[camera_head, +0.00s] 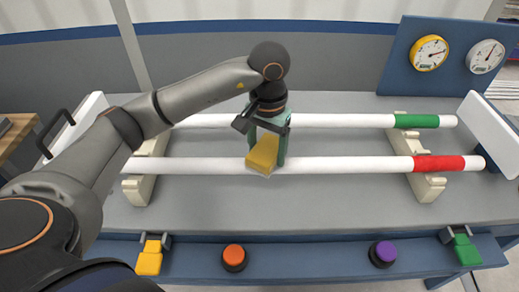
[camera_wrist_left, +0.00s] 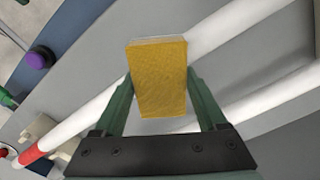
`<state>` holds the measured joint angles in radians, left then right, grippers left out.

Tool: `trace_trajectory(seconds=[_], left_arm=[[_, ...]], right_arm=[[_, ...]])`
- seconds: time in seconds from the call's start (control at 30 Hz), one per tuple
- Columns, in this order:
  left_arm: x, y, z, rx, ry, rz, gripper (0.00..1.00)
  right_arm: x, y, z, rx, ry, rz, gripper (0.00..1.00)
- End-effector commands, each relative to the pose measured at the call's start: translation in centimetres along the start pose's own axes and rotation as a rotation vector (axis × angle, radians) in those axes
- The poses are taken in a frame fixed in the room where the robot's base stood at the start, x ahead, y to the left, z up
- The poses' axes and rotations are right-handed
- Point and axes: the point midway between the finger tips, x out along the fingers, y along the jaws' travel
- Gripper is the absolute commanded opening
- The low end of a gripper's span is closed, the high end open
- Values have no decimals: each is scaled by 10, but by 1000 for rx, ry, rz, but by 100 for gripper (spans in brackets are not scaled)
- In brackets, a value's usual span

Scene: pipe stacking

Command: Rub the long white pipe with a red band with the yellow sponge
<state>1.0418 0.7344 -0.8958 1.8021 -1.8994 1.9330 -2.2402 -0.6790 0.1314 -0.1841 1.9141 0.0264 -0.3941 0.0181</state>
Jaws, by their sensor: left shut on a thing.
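The long white pipe with a red band (camera_head: 345,165) lies across two cream supports, the nearer of two pipes. Its red band is near its right end, and it also shows in the left wrist view (camera_wrist_left: 88,115). My left gripper (camera_head: 268,150) is shut on the yellow sponge (camera_head: 262,155), held at the middle of this pipe. The sponge overlaps the pipe in the head view; I cannot tell for sure whether it touches. The sponge also shows between the green fingers in the left wrist view (camera_wrist_left: 160,80). My right gripper is out of view.
A white pipe with a green band (camera_head: 345,121) lies behind, parallel. A cream support (camera_head: 428,188) stands at the right. Orange (camera_head: 234,257) and purple (camera_head: 383,253) buttons and yellow (camera_head: 149,259) and green (camera_head: 466,250) clips line the front ledge. Two gauges hang at the back right.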

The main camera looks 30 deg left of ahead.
Motion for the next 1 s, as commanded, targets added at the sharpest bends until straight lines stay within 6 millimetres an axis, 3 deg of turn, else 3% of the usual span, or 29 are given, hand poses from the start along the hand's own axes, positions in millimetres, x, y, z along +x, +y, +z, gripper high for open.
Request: trace_trajectory(seconds=[0.27, 0.7, 1.0], left_arm=[[4, -4, 1, -2, 1, -1, 30], [9, -34, 20, -3, -7, -4, 30], [10, -36, 22, -2, -13, -7, 30]], right_arm=[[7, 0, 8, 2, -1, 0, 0], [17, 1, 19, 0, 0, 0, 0], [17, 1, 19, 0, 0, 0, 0]])
